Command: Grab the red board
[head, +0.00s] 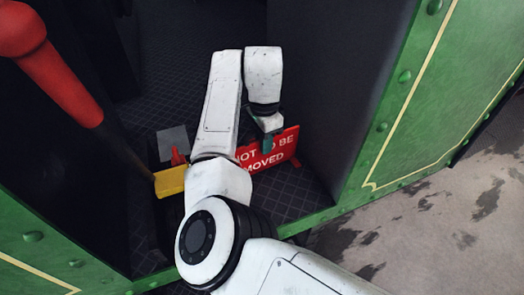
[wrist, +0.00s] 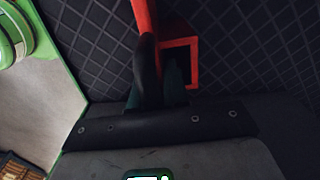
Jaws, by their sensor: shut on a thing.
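The red board (head: 280,153) with white lettering, partly readable as "BE MOVED", stands on the dark patterned floor inside the green-sided tram. My arm hides its left part. My gripper (head: 268,138) comes down from above onto the board's upper edge and is shut on it. In the wrist view the red board (wrist: 142,16) shows nearly edge-on, with a square red frame-like part (wrist: 187,45) beside it. My gripper (wrist: 160,80) has its dark fingers around the red edge there.
A yellow block (head: 170,181) and a grey plate (head: 173,141) are left of my arm. A red-topped lever (head: 60,80) leans in at the upper left. Green riveted panels (head: 440,100) border the doorway. Stained pale ground (head: 440,220) lies outside on the right.

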